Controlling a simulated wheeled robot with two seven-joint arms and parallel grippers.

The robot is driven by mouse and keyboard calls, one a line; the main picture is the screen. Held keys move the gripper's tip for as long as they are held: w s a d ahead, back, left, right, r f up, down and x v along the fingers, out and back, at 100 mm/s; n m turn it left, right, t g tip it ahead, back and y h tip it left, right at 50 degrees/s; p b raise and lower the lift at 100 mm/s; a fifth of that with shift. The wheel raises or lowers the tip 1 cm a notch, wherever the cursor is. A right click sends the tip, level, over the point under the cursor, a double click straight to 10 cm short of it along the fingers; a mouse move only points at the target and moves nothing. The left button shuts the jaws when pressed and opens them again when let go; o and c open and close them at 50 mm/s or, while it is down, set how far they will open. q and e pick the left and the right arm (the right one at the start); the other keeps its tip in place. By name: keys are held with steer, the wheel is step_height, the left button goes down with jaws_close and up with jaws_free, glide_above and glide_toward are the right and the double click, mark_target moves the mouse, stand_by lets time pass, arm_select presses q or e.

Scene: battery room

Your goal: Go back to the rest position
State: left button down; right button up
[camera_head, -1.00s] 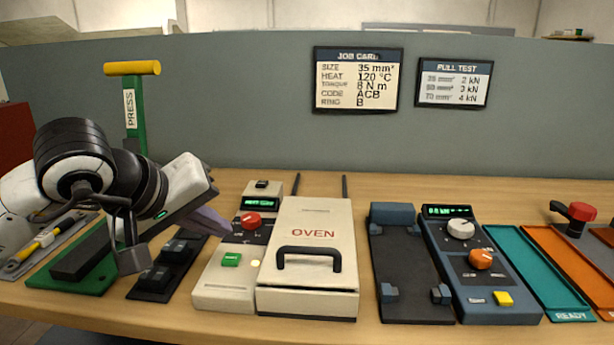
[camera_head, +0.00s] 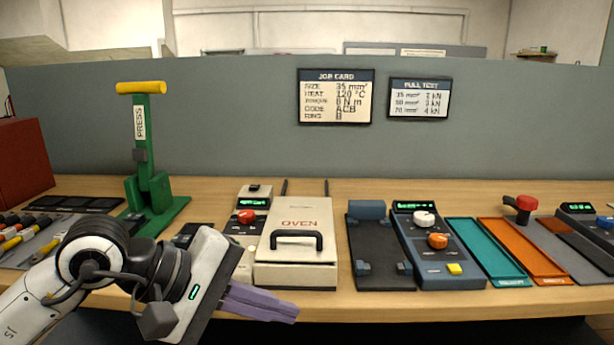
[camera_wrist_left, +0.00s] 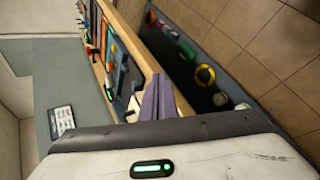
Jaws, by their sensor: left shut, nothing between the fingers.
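My left arm comes in from the lower left and hides part of the bench. My right gripper is in neither view.
The wooden bench (camera_head: 350,305) carries a green press (camera_head: 150,170), an oven (camera_head: 297,250), a blue tester (camera_head: 437,255), a teal tray (camera_head: 480,250) and an orange tray (camera_head: 520,250). A grey partition (camera_head: 230,120) stands behind. Floor (camera_wrist_left: 245,30) shows in the left wrist view.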

arm_select(q)
steer(key=s+d+r+n+g+h+p, duration=0.1)
steer(key=s+d+r+n+g+h, duration=0.2)
steer(key=s+d+n+h, duration=0.4)
steer(key=w+a+n+t+h+p, duration=0.1)
steer(key=w+a+n+t, duration=0.2)
steer(key=n+t, duration=0.55)
steer(key=w+a+n+t+h+p, duration=0.1)
steer(key=w+a+n+t, duration=0.15)
steer(key=n, duration=1.15)
steer(key=w+a+f+n+t+y, duration=0.3)
steer(key=a+f+n+t+y, duration=0.25)
steer(key=f+n+y, duration=0.7)
steer(key=s+a+f+n+g+y, duration=0.1)
steer(key=s+a+f+n+g, duration=0.3)
steer(key=f+n, duration=0.6)
steer(key=s+a+f+n+g+y, duration=0.1)
steer(key=s+f+n+g, duration=0.1)
steer(key=s+f+n, duration=0.3)
steer(key=s+a+f+n+g+y+p, duration=0.1)
steer(key=s+f+n, duration=0.4)
steer(key=s+f, duration=0.5)
steer(key=shift+s+a+f+g, duration=0.2)
steer(key=shift+a+g, duration=0.6)
steer(key=shift+g, duration=0.35)
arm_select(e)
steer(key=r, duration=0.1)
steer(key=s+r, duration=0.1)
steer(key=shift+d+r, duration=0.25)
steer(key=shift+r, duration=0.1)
